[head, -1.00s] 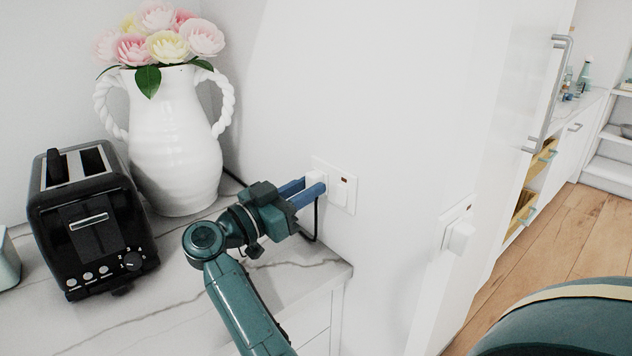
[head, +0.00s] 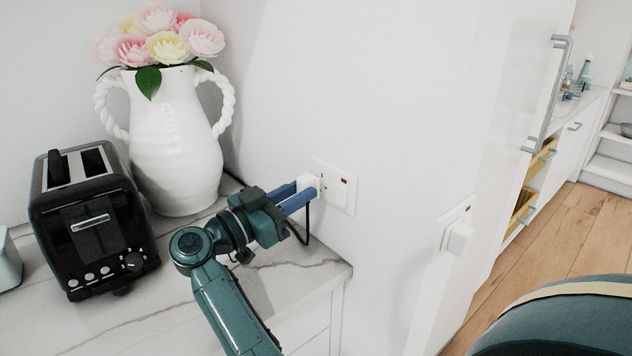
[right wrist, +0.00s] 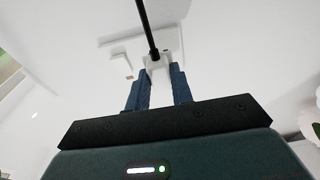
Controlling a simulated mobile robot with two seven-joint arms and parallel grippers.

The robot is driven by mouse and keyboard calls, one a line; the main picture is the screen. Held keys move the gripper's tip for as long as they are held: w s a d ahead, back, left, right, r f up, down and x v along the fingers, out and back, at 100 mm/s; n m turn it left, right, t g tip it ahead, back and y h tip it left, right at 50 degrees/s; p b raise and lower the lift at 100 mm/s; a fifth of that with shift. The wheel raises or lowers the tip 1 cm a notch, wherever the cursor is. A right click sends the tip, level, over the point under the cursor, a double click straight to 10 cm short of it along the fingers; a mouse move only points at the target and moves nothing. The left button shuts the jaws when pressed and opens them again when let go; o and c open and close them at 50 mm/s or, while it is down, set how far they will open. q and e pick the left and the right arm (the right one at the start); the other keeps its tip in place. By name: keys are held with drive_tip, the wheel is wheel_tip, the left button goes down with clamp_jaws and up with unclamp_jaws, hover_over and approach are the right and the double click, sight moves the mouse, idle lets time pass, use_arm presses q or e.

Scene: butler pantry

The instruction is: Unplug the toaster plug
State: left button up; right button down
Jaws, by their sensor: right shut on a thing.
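The black toaster (head: 92,222) stands on the counter at the left of the head view. My right gripper (head: 308,189) is shut on the white toaster plug (head: 309,181), with a blue finger on either side. The plug is a little off the face of the white wall socket (head: 342,190), and socket holes show beside it. In the right wrist view the plug (right wrist: 157,62) sits between the fingertips, with its black cord (right wrist: 147,25) running up across the socket plate. Whether its pins are fully clear is hard to see. My left gripper is not in view.
A white vase (head: 175,145) with pink and yellow flowers stands behind the toaster, near my right gripper. The marble counter (head: 180,300) ends at a corner below the socket. A second white wall fitting (head: 458,236) is further right. Wooden floor is open beyond.

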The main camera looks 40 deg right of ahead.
sight(300, 185)
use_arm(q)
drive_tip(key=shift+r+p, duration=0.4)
use_arm(e)
drive_tip(key=shift+s+a, duration=0.15)
drive_tip(key=shift+a, duration=1.6)
